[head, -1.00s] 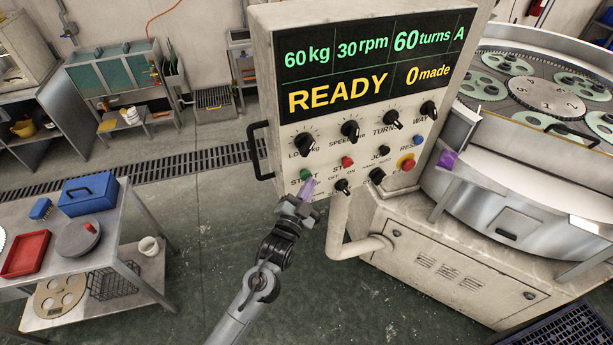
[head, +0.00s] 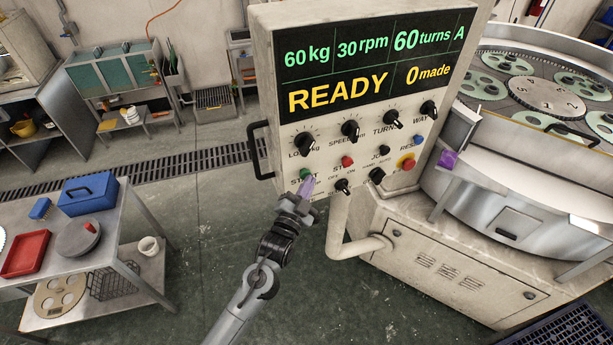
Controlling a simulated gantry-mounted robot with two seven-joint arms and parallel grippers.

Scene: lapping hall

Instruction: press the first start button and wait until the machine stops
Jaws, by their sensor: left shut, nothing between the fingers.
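The control panel (head: 262,60) hangs in the middle of the head view. Its display (head: 375,65) reads 60 kg, 30 rpm, 60 turns, A, READY and 0 made. My right gripper is not in view.
Black knobs (head: 350,130), a red stop button (head: 347,161) and a red emergency button (head: 407,163) are close by on the panel. A steel table (head: 130,245) with a blue box (head: 88,194) and red tray (head: 25,253) stands at the left. The floor between is clear.

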